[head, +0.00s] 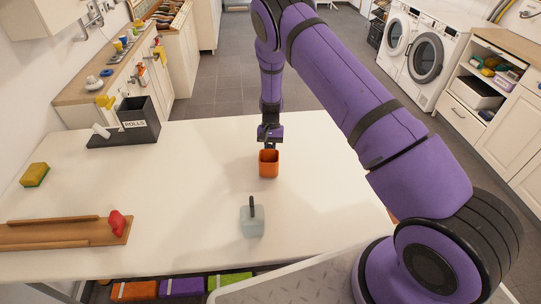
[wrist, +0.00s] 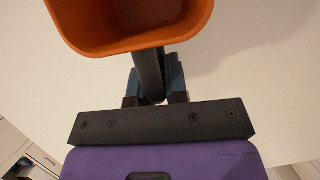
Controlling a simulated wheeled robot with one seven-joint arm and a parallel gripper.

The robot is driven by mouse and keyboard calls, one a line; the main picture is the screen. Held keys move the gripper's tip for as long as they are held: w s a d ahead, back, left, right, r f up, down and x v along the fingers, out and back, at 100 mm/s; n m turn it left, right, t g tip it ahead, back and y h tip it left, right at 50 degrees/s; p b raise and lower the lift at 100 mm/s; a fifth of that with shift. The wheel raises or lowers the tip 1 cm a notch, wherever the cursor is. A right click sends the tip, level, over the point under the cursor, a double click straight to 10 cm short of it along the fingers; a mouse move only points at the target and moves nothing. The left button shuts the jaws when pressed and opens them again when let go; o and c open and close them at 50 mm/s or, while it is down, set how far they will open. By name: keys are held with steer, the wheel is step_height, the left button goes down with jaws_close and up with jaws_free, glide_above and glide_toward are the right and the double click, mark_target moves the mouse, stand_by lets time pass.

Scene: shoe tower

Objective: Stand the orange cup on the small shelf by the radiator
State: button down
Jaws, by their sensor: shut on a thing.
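The orange cup (head: 268,164) is square with an open top, upright, at the middle of the white table (head: 180,190) in the head view. Its orange wall and rim fill the top of the wrist view (wrist: 130,45). My gripper (head: 269,143) is at the cup's far side. In the wrist view my gripper's fingers (wrist: 153,88) are closed around the cup's dark handle (wrist: 149,72). I cannot tell whether the cup's base touches the table. No small shelf or radiator is visible in either view.
A pale blue-grey container (head: 252,222) with a dark handle stands nearer on the table. A wooden tray (head: 60,233) with a red object (head: 117,223), a sponge (head: 34,174) and a black box marked ROLLS (head: 136,122) are to the left. The table's right part is clear.

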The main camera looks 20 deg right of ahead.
step_height(320, 180, up, 9)
steer(key=shift+s+d+r, duration=0.1)
steer(key=shift+d+r, duration=0.05)
steer(key=s+d+r+n+h, duration=0.1)
steer(key=s+d+r+n, duration=0.1)
steer(key=s+d+n, duration=0.2)
steer(key=s+d, duration=0.2)
steer(key=d, duration=0.1)
steer(key=shift+s+n+h, duration=0.15)
steer(key=shift+n+h, duration=0.15)
steer(key=shift+a, duration=0.1)
stand_by(0.7)
